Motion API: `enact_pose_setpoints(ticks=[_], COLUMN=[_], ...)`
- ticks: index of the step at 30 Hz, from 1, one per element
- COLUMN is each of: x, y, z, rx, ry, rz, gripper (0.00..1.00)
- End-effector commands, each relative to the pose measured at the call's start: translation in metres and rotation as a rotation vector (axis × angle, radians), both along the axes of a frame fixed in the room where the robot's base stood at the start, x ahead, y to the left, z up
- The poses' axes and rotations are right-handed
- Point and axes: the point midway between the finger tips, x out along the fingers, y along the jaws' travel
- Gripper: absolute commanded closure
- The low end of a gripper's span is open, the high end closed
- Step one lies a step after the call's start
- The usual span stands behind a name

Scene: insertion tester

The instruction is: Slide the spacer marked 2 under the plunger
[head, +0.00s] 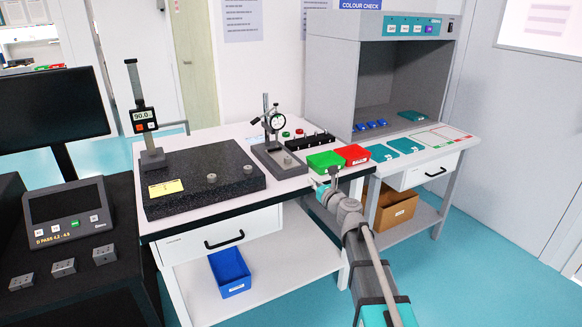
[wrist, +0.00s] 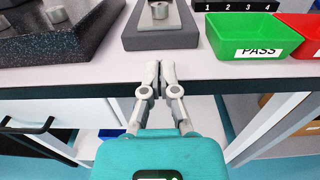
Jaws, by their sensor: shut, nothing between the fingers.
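A black rack (head: 311,140) with several small upright pieces stands at the back right of the white bench. The wrist view shows its front edge (wrist: 262,6) marked 1 to 4; the spacers themselves are out of that view, and I cannot single out spacer 2. The base also shows in the wrist view (wrist: 160,40). My gripper (wrist: 160,66) is shut and empty, in front of the base near the bench's front edge.
A green PASS tray (wrist: 252,36) and a red tray (head: 354,154) sit right of the base. A dark granite plate (head: 205,190) with a height gauge (head: 147,130) fills the left. The bench strip before the base is clear.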

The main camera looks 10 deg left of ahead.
Motion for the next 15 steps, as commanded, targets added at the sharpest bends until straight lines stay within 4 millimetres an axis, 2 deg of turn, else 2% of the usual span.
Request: enact_pose_setpoints(ticks=[8,15], x=[0.001,0.012], y=[0.001,0.009], z=[0.000,0.000], rx=[-0.004,-0.005], ry=[-0.001,-0.002], rz=[0.002,0.003], gripper=[1.00,1.00])
